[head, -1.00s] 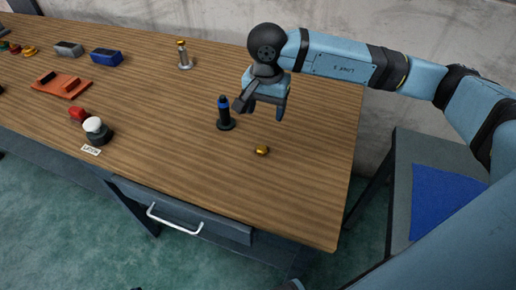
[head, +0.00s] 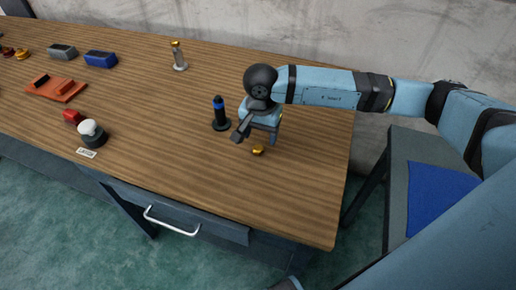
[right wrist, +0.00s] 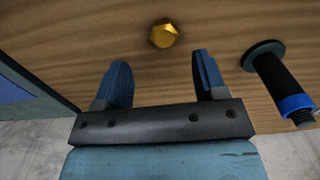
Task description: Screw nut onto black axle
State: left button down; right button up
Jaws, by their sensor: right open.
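A gold nut (head: 258,150) lies on the wooden table. It also shows in the right wrist view (right wrist: 164,33), ahead of my fingertips and roughly between their lines. The black axle (head: 220,118) stands upright on a round base, with a blue band near its top; in the right wrist view the axle (right wrist: 281,83) is at the right. My right gripper (head: 257,137) is open and empty, close above the nut and to the right of the axle. Its two blue fingers (right wrist: 161,80) are apart in the right wrist view. My left gripper is not in view.
A blue block (head: 101,59), a grey block (head: 62,51), an orange plate (head: 55,90) and a white-topped button (head: 91,131) are at the left. The table's right front is clear.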

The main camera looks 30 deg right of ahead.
aim_at(258, 148)
jog(key=f, duration=0.5)
jog(key=shift+w+a, duration=0.1)
jog(key=shift+a, duration=0.2)
jog(key=c, duration=1)
jog(key=shift+c, duration=0.2)
notch_tip(258, 148, up, 20)
